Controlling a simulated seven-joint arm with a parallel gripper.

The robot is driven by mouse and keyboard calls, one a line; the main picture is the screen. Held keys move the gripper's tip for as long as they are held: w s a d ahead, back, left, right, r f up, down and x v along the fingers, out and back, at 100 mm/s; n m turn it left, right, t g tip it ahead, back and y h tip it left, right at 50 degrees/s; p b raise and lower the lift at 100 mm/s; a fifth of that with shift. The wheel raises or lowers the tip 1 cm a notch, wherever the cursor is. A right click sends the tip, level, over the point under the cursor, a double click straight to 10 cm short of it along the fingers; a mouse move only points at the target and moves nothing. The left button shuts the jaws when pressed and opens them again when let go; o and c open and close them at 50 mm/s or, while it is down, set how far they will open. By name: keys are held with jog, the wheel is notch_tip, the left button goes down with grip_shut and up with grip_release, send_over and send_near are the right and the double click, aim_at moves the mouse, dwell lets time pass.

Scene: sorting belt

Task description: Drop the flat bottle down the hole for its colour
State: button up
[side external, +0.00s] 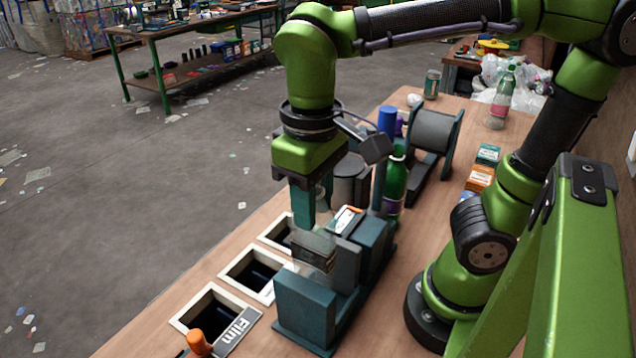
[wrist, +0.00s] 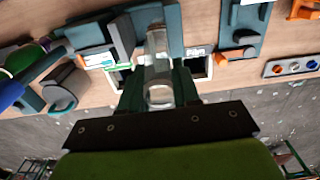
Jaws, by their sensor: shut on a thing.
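My gripper (side external: 315,215) is shut on a clear, colourless flat bottle (wrist: 158,72). In the wrist view the bottle lies between the two teal fingers (wrist: 158,94) and points away from the palm. In the side view the see-through bottle (side external: 314,250) hangs below the fingertips, in front of a dark teal block stand (side external: 305,308); whether it touches the stand I cannot tell. Three pale-framed square holes line the bench: a far one (side external: 268,236), partly hidden by the gripper, a middle one (side external: 230,273) and a near one (side external: 180,320) beside a "Film" plate (side external: 238,325).
A green bottle (side external: 396,182), a blue cylinder (side external: 387,120) and a dark roller stand (side external: 435,135) stand behind the gripper. An orange knob (side external: 199,342) is at the near end. Small boxes (side external: 480,178) lie beside my arm. The space left of the bench is open floor.

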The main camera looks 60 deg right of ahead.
jog(key=shift+r, duration=2.6)
grip_shut()
jog(key=shift+r, duration=0.5)
notch_tip(320, 180, up, 4)
jog(key=shift+w+r, duration=0.15)
jog(key=shift+r, duration=0.05)
jog(key=w+d, duration=0.2)
jog(key=w, duration=0.7)
jog(key=w+d, duration=0.2)
jog(key=w, duration=0.6)
notch_tip(320, 180, down, 25)
jog(key=shift+s+a+r, duration=0.15)
jog(key=shift+r, duration=0.05)
